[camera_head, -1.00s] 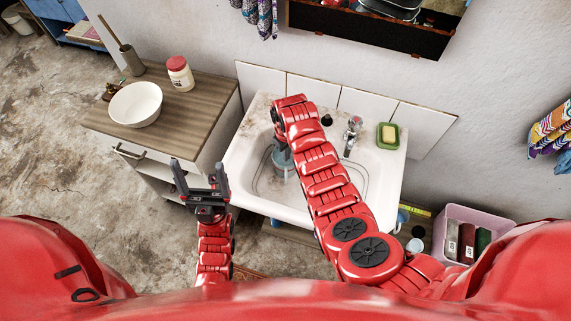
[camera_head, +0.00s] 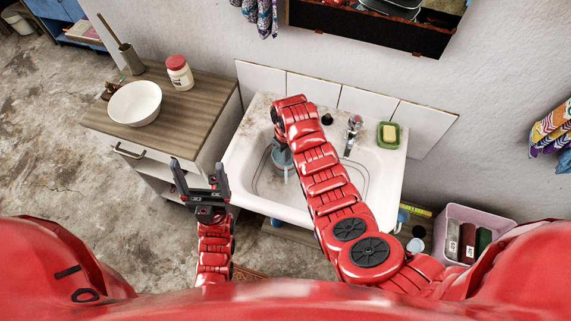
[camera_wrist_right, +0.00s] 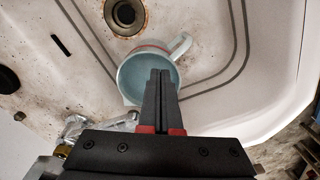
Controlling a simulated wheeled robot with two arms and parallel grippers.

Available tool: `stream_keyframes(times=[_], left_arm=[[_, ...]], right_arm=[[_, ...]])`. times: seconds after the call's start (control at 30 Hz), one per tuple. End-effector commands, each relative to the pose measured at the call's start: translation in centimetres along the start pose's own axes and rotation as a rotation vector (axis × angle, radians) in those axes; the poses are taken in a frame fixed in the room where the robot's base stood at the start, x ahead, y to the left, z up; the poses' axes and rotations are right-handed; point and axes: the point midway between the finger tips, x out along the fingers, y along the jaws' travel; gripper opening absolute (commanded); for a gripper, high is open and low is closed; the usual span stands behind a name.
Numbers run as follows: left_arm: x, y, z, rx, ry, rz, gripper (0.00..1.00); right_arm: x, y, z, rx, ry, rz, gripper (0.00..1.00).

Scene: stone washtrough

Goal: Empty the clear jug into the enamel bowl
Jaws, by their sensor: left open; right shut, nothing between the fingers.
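The white enamel bowl (camera_head: 134,104) stands on the wooden cabinet top at the left. The clear jug (camera_wrist_right: 132,72), with a pale handle and a bluish inside, stands in the sink basin near the drain. In the head view only part of the jug (camera_head: 281,158) shows beside my right arm. My right gripper (camera_wrist_right: 160,74) is shut and empty, its fingertips over the jug's opening in the wrist view; I cannot tell how far above or inside they are. My left gripper (camera_head: 199,165) is open and empty, in front of the cabinet, below and right of the bowl.
The sink (camera_head: 238,163) has a tap (camera_head: 353,129) and a green soap dish (camera_head: 388,135) on its back ledge. A red-lidded jar (camera_head: 179,73) and a brush holder (camera_head: 131,60) stand behind the bowl. A pink crate (camera_head: 459,213) sits right of the sink.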

Motion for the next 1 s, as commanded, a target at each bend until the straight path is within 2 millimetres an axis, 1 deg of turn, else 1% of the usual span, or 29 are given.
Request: stream_keyframes(times=[0.03,0.8,1.0], left_arm=[[-0.4,0.0,0.1,0.000,0.000,0.000,0.85],[-3.0,0.1,0.5,0.000,0.000,0.000,0.85],[-3.4,0.2,0.6,0.000,0.000,0.000,0.85]], right_arm=[[0.5,0.0,0.0,0.000,0.000,0.000,0.00],[3.8,0.0,0.0,0.000,0.000,0.000,0.00],[4.3,0.0,0.0,0.000,0.000,0.000,0.00]])
